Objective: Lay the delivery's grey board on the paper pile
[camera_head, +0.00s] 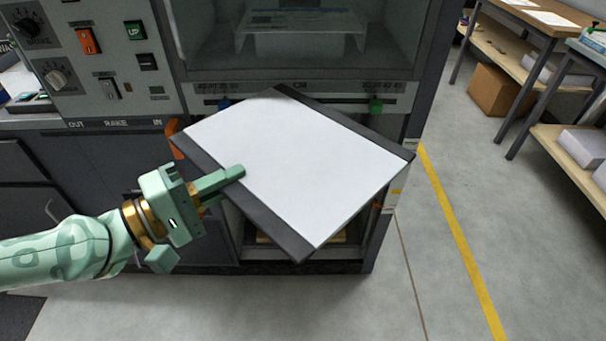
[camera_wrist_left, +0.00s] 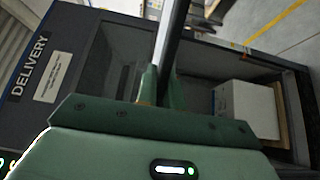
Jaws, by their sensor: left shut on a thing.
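The grey board (camera_head: 213,168) is a dark flat panel with a large white sheet (camera_head: 298,165) on its upper face. In the head view it is held in front of the machine, its corners turned toward the picture's sides. My left gripper (camera_head: 238,173) is shut on its left edge. The board also shows nearly edge-on between the fingers in the left wrist view (camera_wrist_left: 174,40). A white paper pile (camera_wrist_left: 245,108) stands in the opening under the DELIVERY label (camera_wrist_left: 30,66), apart from the board. In the head view the board hides that pile. My right gripper is out of view.
The machine's control panel (camera_head: 100,60) is at the upper left, with a glass window (camera_head: 300,45) above the board. A brown box (camera_head: 498,90) and a bench (camera_head: 535,18) stand at the right. The floor right of the machine is clear, with a yellow line (camera_head: 455,235).

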